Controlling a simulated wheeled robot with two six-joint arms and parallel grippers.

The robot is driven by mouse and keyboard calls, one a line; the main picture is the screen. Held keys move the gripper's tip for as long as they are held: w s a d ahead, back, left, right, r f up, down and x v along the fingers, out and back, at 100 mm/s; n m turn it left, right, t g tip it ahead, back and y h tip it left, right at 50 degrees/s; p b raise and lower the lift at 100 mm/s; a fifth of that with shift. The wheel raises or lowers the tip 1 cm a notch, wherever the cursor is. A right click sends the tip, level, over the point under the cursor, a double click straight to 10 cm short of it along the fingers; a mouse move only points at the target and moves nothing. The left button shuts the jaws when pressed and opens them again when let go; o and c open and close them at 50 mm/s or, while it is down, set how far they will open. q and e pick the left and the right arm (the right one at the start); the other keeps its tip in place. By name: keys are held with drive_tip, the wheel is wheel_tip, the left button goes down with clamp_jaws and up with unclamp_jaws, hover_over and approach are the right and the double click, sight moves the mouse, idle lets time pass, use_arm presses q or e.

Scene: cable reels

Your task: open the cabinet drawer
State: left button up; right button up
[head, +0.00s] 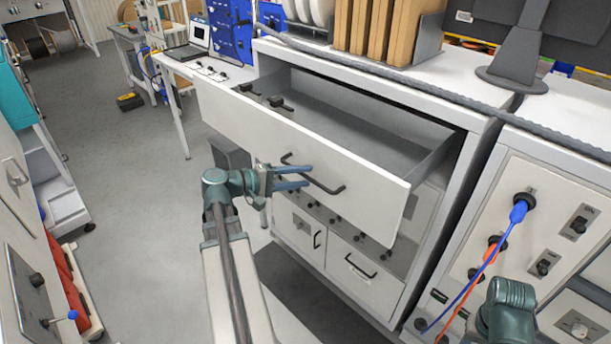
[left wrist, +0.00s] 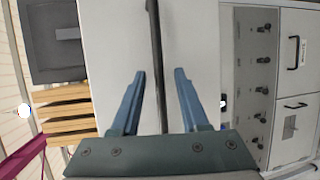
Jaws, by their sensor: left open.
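The cabinet drawer (head: 290,135) is a wide white-fronted drawer pulled well out of the white cabinet (head: 462,165). Its grey inside shows, with two small dark items near its left end. The dark bar handle (head: 325,183) is on the drawer front. My left gripper (head: 306,178) is at the handle with its blue fingers open. In the left wrist view the fingers (left wrist: 160,85) stand apart on either side of the handle (left wrist: 155,50), without visibly closing on it. A teal part of my right arm shows at the bottom right; its fingers are not in view.
Below the drawer are a row of dark knobs and smaller doors with handles (head: 362,266). Brown upright boards (head: 380,28) stand on the cabinet top. Grey floor (head: 110,200) is free at the left.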

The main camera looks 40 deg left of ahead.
use_arm(q)
drive_tip(key=p+v, duration=0.2)
drive_tip(key=v, duration=1)
use_arm(e)
wheel_tip(320, 180, up, 2)
drive_tip(key=shift+r, duration=0.1)
use_arm(q)
drive_tip(key=shift+s+r, duration=0.1)
drive_tip(key=shift+s, duration=0.05)
